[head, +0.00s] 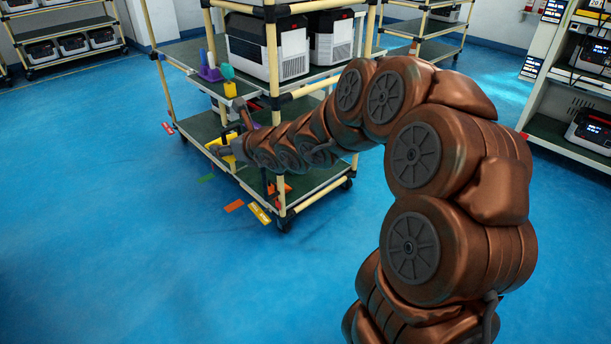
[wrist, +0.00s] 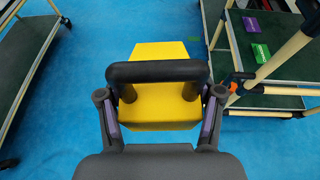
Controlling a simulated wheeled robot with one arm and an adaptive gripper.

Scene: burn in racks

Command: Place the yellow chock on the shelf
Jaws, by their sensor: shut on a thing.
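The yellow chock (wrist: 160,50) is a yellow block with a black bar handle, held between the two fingers of my gripper (wrist: 160,98) in the wrist view. In the head view, the yellow chock (head: 222,152) shows small at the end of my arm, by my gripper (head: 238,142), at the near left side of a shelf cart. The cart has a dark green upper shelf (head: 185,52) and a lower shelf (head: 318,178). In the wrist view, blue floor shows around the chock, and shelving stands to the right. My arm hides part of the cart.
Large white-and-black machines (head: 268,45) stand on the upper shelf. A purple piece (head: 209,70) and a teal piece (head: 227,71) are at its left end. Coloured labels, including an orange one (head: 234,206), appear near the cart's base. Open blue floor lies left and in front.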

